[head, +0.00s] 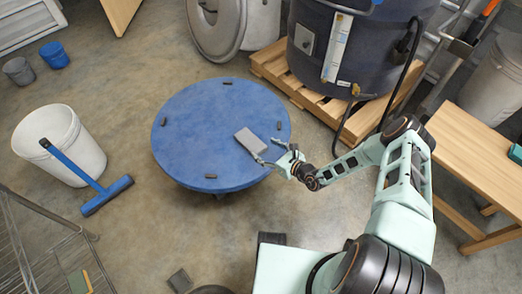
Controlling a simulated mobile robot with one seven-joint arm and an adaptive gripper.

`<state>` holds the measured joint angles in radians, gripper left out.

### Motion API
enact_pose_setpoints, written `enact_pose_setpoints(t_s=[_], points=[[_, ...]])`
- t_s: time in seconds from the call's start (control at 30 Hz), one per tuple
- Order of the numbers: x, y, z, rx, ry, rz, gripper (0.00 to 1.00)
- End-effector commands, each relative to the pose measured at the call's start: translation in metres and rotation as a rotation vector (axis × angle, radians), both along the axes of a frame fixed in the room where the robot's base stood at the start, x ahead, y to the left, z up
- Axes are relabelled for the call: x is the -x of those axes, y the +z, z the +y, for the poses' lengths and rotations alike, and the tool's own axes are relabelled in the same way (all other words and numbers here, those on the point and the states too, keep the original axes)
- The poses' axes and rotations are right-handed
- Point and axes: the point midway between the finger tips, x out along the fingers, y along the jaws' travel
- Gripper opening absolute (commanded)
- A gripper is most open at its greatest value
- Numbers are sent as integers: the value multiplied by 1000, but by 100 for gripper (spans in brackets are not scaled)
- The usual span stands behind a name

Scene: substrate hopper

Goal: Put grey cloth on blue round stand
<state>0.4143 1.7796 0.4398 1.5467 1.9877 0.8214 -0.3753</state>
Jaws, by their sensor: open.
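The grey cloth (250,141) is a small flat grey rectangle that appears to lie on the blue round stand (200,135), right of its middle. The stand is a wide low disc with several small dark blocks near its rim. My gripper (267,151) is open at the stand's right side. Its fingers point left, with their tips close to the cloth's right and lower edge. I cannot tell whether the fingertips touch the cloth.
A white bucket (82,135) and a blue squeegee (106,193) are left of the stand. A dark tank (335,50) on a wooden pallet (268,66) is behind it. A wooden bench (480,165) is right. Open floor lies in front of the stand.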

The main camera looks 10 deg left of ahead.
Motion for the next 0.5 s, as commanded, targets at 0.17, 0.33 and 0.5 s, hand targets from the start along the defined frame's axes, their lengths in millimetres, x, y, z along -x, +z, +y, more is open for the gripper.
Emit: enact_pose_setpoints(t_s=[0.17,0.33,0.5], points=[[-1,4,-6,0,4,-1,67],[-1,5,-7,0,4,0,67],[-1,5,-7,0,4,0,67]])
